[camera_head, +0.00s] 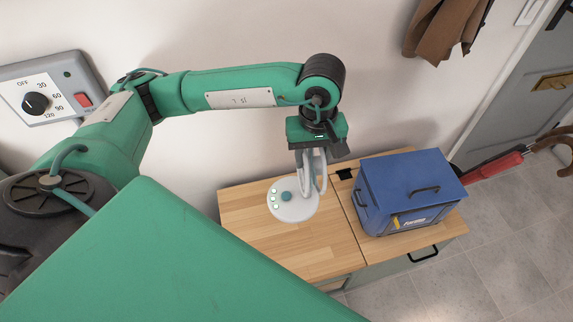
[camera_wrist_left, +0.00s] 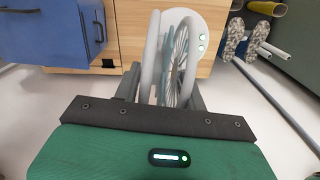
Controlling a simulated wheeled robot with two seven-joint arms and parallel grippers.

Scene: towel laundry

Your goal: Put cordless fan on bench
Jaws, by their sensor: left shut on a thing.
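The cordless fan is white, with a round base (camera_head: 293,201) that has a teal knob and small lit buttons. My left gripper (camera_head: 312,160) reaches down and is shut on the fan's upper part, and its fingers partly hide the fan head. In the left wrist view the fan's wire grille (camera_wrist_left: 176,65) sits between the fingers. The bench (camera_head: 305,254) has a light wooden top, and the fan's base is over its left part. I cannot tell whether the base touches the wood. My right gripper is not in view.
A blue toolbox (camera_head: 410,185) stands on the bench's right part. The wood left and in front of the fan is clear. A wall stands behind, with a timer panel (camera_head: 52,97) at left. A red umbrella (camera_head: 492,167) and patterned boots (camera_wrist_left: 236,38) are nearby.

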